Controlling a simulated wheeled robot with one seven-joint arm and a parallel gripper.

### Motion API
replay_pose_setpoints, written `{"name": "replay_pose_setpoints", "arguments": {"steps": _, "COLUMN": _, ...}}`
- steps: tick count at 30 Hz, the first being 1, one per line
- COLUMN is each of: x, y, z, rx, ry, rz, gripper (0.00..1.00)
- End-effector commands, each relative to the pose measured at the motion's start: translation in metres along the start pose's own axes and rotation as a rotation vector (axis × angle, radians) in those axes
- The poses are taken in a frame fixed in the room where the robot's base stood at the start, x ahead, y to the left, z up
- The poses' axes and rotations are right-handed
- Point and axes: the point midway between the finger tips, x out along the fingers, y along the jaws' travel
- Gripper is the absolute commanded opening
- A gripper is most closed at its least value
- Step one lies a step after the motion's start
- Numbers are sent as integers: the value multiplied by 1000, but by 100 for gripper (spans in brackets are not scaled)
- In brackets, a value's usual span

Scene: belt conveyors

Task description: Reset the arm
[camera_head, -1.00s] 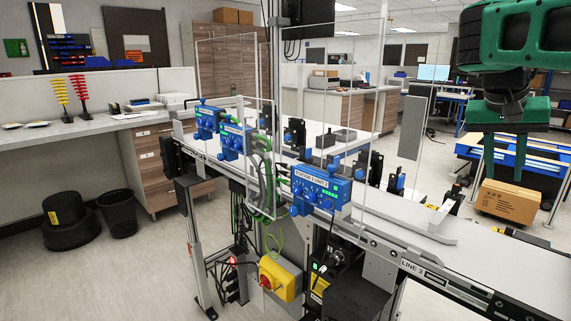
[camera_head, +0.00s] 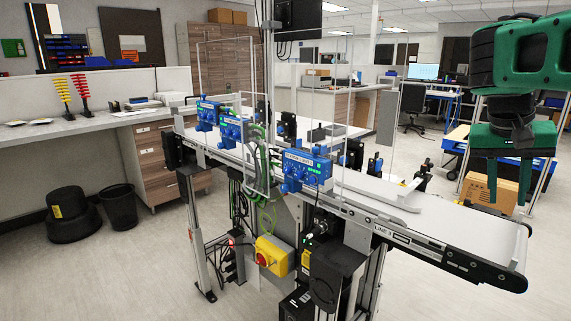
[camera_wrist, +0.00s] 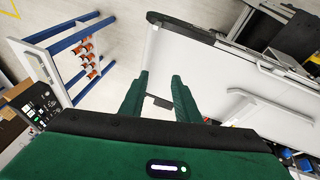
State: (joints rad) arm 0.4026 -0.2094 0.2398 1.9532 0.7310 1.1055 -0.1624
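My green arm and gripper hang at the right of the head view, with the gripper (camera_head: 518,196) pointing down. Its two fingers are apart. In the wrist view the gripper (camera_wrist: 160,76) shows two green fingers with a gap between them and nothing held. The grey-white conveyor belt (camera_head: 450,235) labelled LINE 3 lies left of and below the gripper in the head view. In the wrist view the fingertips overlap the conveyor's end (camera_wrist: 200,70) in the picture; the height above it cannot be told.
A cardboard box (camera_head: 484,191) stands behind the gripper. Blue control units (camera_head: 306,170) and clear panels line the conveyor. A yellow switch box (camera_head: 275,256) hangs below. A blue-legged rack (camera_wrist: 75,62) with orange items is at left in the wrist view.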

Motion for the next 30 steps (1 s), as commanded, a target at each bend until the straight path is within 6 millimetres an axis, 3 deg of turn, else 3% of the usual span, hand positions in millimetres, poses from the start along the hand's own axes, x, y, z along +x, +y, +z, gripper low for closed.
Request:
{"name": "replay_pose_setpoints", "arguments": {"steps": 8, "x": 44, "y": 28, "z": 69, "rx": -53, "ry": -85, "rz": -32, "gripper": 29}}
{"name": "replay_pose_setpoints", "arguments": {"steps": 15, "x": 104, "y": 40, "z": 182, "rx": -118, "ry": -234, "rz": -157, "gripper": 29}}
{"name": "replay_pose_setpoints", "arguments": {"steps": 18, "x": 118, "y": 37, "z": 216, "rx": -135, "ry": -278, "rz": -209, "gripper": 29}}
{"name": "replay_pose_setpoints", "arguments": {"steps": 23, "x": 127, "y": 34, "z": 241, "rx": -143, "ry": -312, "rz": -250, "gripper": 29}}
{"name": "replay_pose_setpoints", "arguments": {"steps": 30, "x": 127, "y": 34, "z": 244, "rx": -145, "ry": -315, "rz": -254, "gripper": 29}}
